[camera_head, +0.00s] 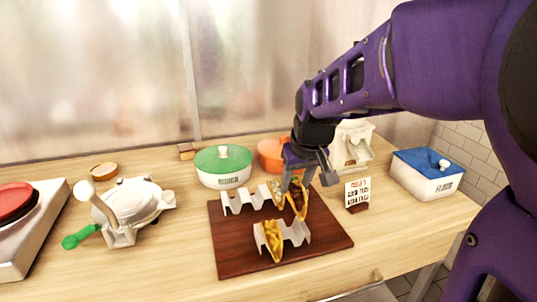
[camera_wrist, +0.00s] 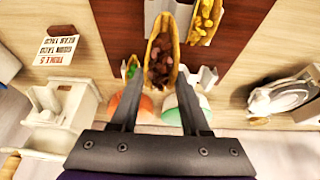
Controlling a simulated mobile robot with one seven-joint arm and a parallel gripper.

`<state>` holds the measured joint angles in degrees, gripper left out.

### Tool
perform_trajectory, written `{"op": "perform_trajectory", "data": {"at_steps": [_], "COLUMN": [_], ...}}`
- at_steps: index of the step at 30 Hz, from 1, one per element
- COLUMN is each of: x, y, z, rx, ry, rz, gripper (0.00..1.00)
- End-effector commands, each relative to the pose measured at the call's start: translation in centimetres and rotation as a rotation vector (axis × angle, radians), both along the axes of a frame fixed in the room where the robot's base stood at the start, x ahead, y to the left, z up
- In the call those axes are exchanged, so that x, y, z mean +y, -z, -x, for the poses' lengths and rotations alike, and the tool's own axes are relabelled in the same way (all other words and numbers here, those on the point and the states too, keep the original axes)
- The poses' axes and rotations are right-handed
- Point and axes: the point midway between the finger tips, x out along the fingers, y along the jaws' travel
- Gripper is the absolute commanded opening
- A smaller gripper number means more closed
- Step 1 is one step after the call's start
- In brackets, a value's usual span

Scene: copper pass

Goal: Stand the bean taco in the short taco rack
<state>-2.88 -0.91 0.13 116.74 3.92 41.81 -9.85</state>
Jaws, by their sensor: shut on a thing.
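My gripper (camera_head: 303,168) is shut on a folded taco with dark brown filling (camera_head: 298,200). In the wrist view this taco (camera_wrist: 161,60) sits between the two fingers (camera_wrist: 158,115), its open side showing. The short white rack (camera_head: 297,232) stands at the front of the board; a taco with yellow filling (camera_head: 272,240) stands in its left part. In the wrist view the short rack (camera_wrist: 152,12) is at the top, beside the yellow-filled taco (camera_wrist: 204,20). The longer white rack (camera_head: 244,200) is behind, close to the held taco. I cannot tell whether the held taco touches it.
The racks stand on a dark wooden board (camera_head: 228,255). A small menu sign (camera_head: 357,192) is to the right. A green-lidded pot (camera_head: 223,166) and an orange pot (camera_head: 272,154) are behind. A white press (camera_head: 128,207) is left; a blue-lidded flour box (camera_head: 427,173) is right.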

Motion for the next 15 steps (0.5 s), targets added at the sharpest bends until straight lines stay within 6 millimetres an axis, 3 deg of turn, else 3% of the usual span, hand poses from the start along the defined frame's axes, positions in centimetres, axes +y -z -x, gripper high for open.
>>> {"op": "perform_trajectory", "data": {"at_steps": [15], "x": [-0.1], "y": [3.9], "z": [0.7], "rx": [0.000], "ry": [0.000], "rz": [0.000], "gripper": [0.00]}}
